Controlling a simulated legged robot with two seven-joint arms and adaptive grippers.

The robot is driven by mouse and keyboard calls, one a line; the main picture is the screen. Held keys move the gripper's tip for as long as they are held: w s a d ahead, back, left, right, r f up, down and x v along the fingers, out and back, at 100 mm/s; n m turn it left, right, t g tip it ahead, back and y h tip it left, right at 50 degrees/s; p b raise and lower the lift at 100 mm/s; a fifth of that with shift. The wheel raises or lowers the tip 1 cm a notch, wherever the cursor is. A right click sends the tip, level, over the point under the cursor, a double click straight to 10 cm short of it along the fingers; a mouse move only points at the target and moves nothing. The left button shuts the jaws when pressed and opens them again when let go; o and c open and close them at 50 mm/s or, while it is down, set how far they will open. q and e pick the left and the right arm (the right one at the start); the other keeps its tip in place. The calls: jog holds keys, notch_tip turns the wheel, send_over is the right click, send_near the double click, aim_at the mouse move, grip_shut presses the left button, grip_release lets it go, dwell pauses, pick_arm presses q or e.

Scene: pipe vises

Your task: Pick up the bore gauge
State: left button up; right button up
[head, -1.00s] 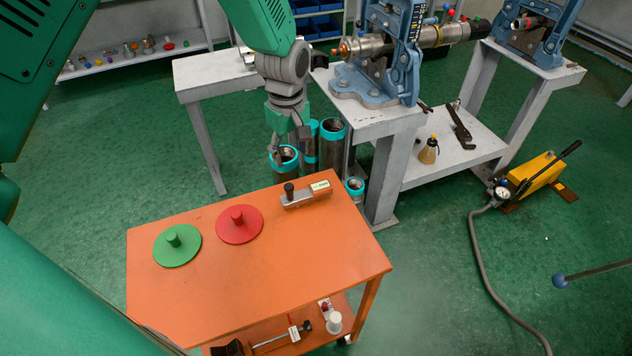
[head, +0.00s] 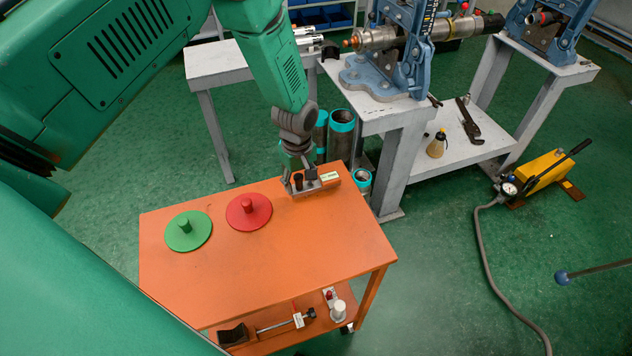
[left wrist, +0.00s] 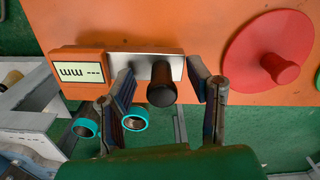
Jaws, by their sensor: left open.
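The bore gauge lies at the far edge of the orange cart top, a metal bar with a black knob and a display block (head: 329,177) at its right end. In the left wrist view its display (left wrist: 80,72) reads upside down, and the black knob (left wrist: 161,88) points toward the camera. My left gripper (head: 302,180) is over the gauge from above and hides part of the bar. In the left wrist view the open fingers (left wrist: 160,80) stand on either side of the knob, with gaps visible. I cannot tell whether the fingers touch the bar. My right gripper is out of view.
The orange cart (head: 270,270) also carries a green disc (head: 188,231) and a red disc (head: 249,212), both with knobs. Pipes with teal collars (head: 341,125) stand behind it. A grey vise bench (head: 390,125) is at the back right.

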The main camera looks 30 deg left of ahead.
pick_arm(q)
grip_shut()
